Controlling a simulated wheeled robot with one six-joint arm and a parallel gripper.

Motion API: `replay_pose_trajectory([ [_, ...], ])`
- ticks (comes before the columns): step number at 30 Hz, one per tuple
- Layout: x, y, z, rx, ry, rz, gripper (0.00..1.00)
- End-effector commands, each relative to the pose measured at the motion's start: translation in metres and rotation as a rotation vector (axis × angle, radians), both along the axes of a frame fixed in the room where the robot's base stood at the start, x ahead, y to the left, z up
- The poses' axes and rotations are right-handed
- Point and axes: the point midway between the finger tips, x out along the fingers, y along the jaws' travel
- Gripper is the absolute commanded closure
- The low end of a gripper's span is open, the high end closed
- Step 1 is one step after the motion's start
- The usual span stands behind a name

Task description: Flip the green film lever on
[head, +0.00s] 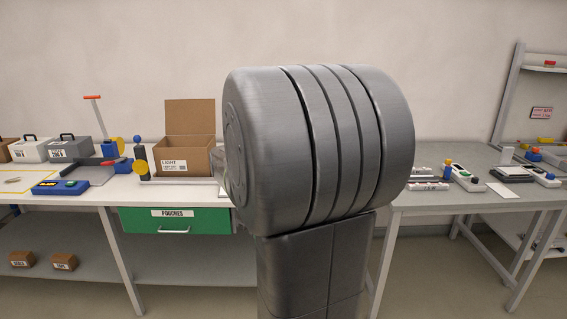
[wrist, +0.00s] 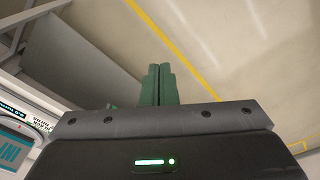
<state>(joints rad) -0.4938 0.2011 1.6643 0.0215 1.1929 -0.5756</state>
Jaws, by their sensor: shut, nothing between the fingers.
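I cannot make out a green film lever in either view. In the head view, my own grey arm fills the middle and hides part of the benches. My gripper (wrist: 158,84) shows in the wrist view with its two green fingers pressed together and nothing between them. It points out over the floor, clear of any object. A tall lever with a red handle (head: 92,97) stands on the left bench in the head view.
The left bench holds an open cardboard box (head: 190,139), a blue control box (head: 60,187) and grey cases (head: 69,148). A green drawer (head: 174,220) hangs below. The right bench (head: 420,199) carries several small devices. Yellow lines (wrist: 176,50) mark the open floor.

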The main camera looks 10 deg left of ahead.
Motion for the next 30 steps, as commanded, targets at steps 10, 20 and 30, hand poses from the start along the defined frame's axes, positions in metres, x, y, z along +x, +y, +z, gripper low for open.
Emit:
replay_pose_trajectory([
  [10,0.029,0.157,-0.010,0.015,-0.018,0.517,1.00],
  [20,0.029,0.169,-0.006,0.016,-0.022,0.562,1.00],
  [30,0.029,0.169,-0.007,0.016,-0.022,0.560,1.00],
])
